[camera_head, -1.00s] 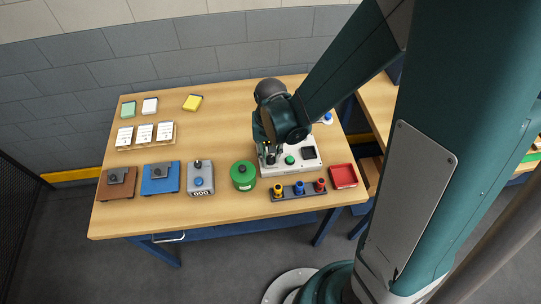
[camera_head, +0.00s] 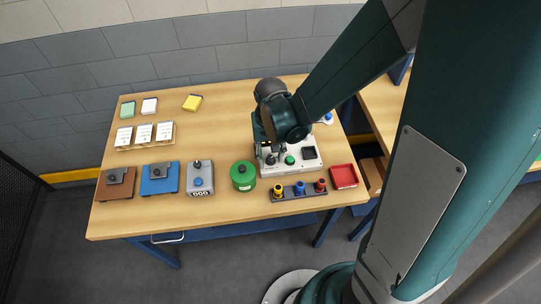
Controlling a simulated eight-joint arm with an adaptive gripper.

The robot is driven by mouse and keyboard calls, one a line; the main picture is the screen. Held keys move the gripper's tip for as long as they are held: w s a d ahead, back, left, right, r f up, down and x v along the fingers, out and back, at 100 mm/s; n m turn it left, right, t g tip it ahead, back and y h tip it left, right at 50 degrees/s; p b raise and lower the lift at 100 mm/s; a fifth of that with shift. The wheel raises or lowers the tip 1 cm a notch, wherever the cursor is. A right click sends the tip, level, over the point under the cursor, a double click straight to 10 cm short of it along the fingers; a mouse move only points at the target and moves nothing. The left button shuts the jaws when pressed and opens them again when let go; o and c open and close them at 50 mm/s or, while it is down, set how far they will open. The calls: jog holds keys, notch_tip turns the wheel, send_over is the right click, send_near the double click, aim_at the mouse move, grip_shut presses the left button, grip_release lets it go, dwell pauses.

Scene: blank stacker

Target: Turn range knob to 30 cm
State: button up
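A white device panel (camera_head: 303,165) lies on the right part of the wooden table. It carries a dark knob (camera_head: 270,159) on its left, a green button or knob (camera_head: 290,160) in its middle and a dark square (camera_head: 308,153) on its right. My gripper (camera_head: 264,152) is at the panel's left end, pointing down, right beside or over the dark knob. The arm's wrist covers the panel's back left part. The fingers are small and dark here, so whether they touch the knob cannot be told. Range markings are too small to read.
A green round container (camera_head: 243,176) stands just left of the panel. A dark rack (camera_head: 301,192) with yellow, blue and red pieces lies in front, and a red tray (camera_head: 344,177) to the right. A grey counter box (camera_head: 200,180) stands farther left. The table's back middle is clear.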

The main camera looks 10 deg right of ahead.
aim_at(271, 158)
jog(key=shift+r, duration=0.15)
notch_tip(271, 158, up, 12)
dwell(1.1)
dwell(0.6)
jog(key=s+d+r+t+b, duration=0.6)
jog(key=s+d+r+t, duration=0.1)
jog(key=d, duration=0.6)
jog(key=shift+s+r, duration=0.5)
jog(key=shift+s, duration=0.85)
jog(key=shift+d, duration=0.1)
